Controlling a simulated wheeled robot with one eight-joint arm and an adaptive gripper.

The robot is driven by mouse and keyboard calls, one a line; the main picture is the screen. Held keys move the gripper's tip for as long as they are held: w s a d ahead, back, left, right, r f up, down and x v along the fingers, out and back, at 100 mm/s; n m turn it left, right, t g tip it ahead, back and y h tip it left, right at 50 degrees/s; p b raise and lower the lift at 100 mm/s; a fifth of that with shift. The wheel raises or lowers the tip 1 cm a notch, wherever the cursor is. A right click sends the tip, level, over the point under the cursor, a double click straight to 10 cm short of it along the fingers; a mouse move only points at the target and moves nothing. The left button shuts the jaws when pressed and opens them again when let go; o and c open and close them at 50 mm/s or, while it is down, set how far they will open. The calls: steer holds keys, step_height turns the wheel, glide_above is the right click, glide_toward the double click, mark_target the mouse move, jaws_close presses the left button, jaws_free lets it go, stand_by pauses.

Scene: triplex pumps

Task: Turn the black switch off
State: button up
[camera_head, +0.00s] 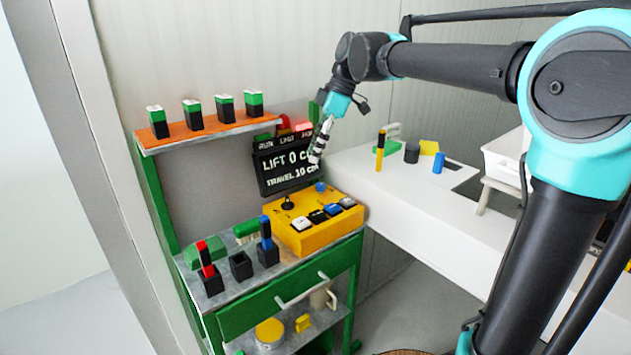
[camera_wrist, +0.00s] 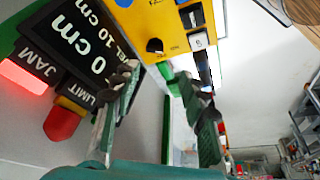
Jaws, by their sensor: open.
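The black switch (camera_head: 318,216) is a small rocker in the row along the front of the yellow control box (camera_head: 310,238), between a white rocker (camera_head: 301,224) and a blue rocker (camera_head: 332,209). In the wrist view the box (camera_wrist: 150,22) is at the top, with a dark rocker (camera_wrist: 191,17) beside the white one (camera_wrist: 198,41). I cannot read the black switch's position. My gripper (camera_head: 316,156) is open and empty, above and behind the box in front of the display, clear of the switches. Its two fingers (camera_wrist: 157,78) show apart in the wrist view.
A black display (camera_head: 288,165) reading "LIFT 0 cm" stands behind the box, with red lamps above. A black knob (camera_head: 287,203) and a blue button (camera_head: 320,187) are on the box top. Holders with red- and blue-handled items (camera_head: 266,234) stand left. A white bench (camera_head: 420,205) is right.

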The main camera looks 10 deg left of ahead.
mark_target(287, 199)
steer(key=shift+n, duration=0.6)
steer(key=x, duration=0.5)
steer(key=a+x, duration=0.1)
steer(key=x, duration=1)
steer(key=shift+w+a+r, duration=0.3)
steer(key=shift+a+r, duration=0.05)
steer(key=c, duration=0.9)
steer(key=shift+m, duration=0.4)
steer(key=m+t, duration=0.2)
steer(key=m, duration=0.3)
steer(key=shift+s, duration=0.2)
steer(key=m+t, duration=0.1)
steer(key=m, duration=0.2)
steer(key=m+t, duration=0.1)
steer(key=m, duration=0.2)
steer(key=shift+s+h, duration=0.1)
steer(key=shift+h, duration=0.3)
